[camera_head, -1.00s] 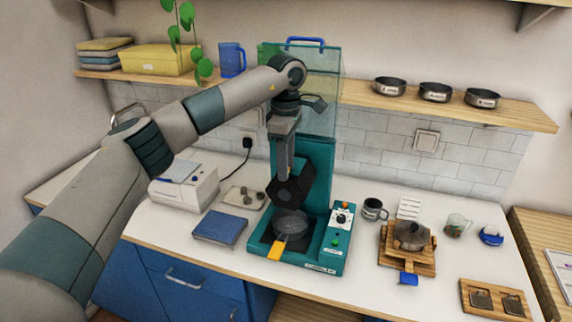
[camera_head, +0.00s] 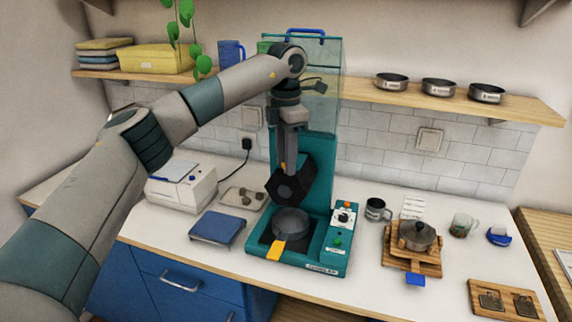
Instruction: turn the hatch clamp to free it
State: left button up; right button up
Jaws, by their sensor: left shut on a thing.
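A teal machine (camera_head: 326,236) stands on the counter with a tall teal back column. A round grey drum or dish (camera_head: 291,221) sits low in its front, with an orange tab (camera_head: 276,249) sticking out in front. My left gripper (camera_head: 290,187) is in front of the column, just above the grey round part. Its dark body hides its fingertips and the hatch clamp, so the clamp's angle cannot be made out. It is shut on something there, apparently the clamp. My right gripper is not in view.
A control panel (camera_head: 341,228) with knobs is at the machine's right. A blue scale-like box (camera_head: 217,229) and a white device (camera_head: 181,188) stand left. A wooden stand with a pot (camera_head: 417,236), a dark mug (camera_head: 376,209) and a wooden tray (camera_head: 506,301) are right.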

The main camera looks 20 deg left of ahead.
pick_arm(q)
jog(key=n+b, duration=0.2)
jog(key=n, duration=0.2)
jog(key=shift+n, duration=0.4)
jog(key=n+b, duration=0.1)
jog(key=n, duration=0.2)
jog(key=shift+n, duration=0.3)
jog(key=shift+r+n+b, duration=0.1)
jog(key=shift+n+b, duration=0.25)
jog(key=shift+n, duration=0.25)
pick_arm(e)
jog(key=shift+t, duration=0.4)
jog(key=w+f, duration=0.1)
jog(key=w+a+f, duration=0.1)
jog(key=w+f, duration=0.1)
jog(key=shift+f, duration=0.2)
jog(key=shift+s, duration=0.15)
pick_arm(q)
jog(key=o, duration=1.1)
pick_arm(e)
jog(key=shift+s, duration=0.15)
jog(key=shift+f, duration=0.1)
